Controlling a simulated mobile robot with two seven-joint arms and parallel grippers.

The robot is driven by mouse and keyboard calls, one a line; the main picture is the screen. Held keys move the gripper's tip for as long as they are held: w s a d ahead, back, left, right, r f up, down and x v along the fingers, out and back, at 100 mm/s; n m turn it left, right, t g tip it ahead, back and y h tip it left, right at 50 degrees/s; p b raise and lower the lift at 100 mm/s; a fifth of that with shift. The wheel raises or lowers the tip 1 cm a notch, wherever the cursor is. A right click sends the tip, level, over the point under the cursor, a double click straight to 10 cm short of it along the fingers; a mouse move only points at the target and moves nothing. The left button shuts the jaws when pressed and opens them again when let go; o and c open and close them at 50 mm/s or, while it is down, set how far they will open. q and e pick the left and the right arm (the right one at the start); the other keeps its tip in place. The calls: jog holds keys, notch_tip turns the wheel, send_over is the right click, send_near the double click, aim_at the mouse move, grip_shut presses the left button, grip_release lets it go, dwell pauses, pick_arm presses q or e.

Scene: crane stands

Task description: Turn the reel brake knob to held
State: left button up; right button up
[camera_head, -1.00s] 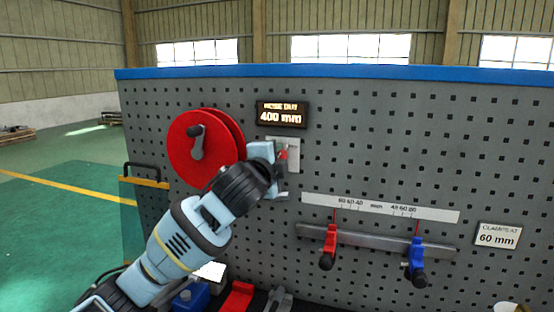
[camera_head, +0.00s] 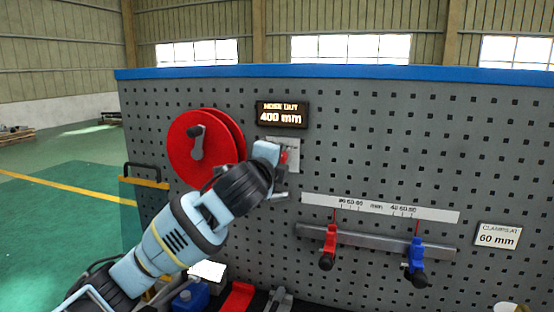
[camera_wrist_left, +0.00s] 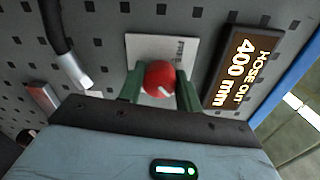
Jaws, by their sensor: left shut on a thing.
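The red brake knob (camera_wrist_left: 160,80) with a white pointer line sits on a pale label plate (camera_wrist_left: 150,46) on the pegboard. In the left wrist view it is between the two green fingers of my left gripper (camera_wrist_left: 161,88), which is shut on it. In the head view, my left gripper (camera_head: 277,160) is at the panel and covers most of the knob (camera_head: 284,157). The plate's lettering is mostly hidden. The red reel (camera_head: 205,147) with its crank hangs just left of the gripper. My right gripper is in neither view.
A lit display (camera_head: 281,114) reading "HOSE OUT 400 mm" is just above the knob. A rail (camera_head: 375,240) with a red clamp (camera_head: 329,247) and a blue clamp (camera_head: 416,262) runs to the lower right. A hose end (camera_wrist_left: 75,72) hangs near the gripper.

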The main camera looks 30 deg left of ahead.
pick_arm(q)
jog(key=o, duration=1)
jog(key=shift+s, duration=0.15)
jog(key=v, duration=0.7)
jog(key=shift+s, duration=0.3)
jog(key=shift+d+f, duration=0.1)
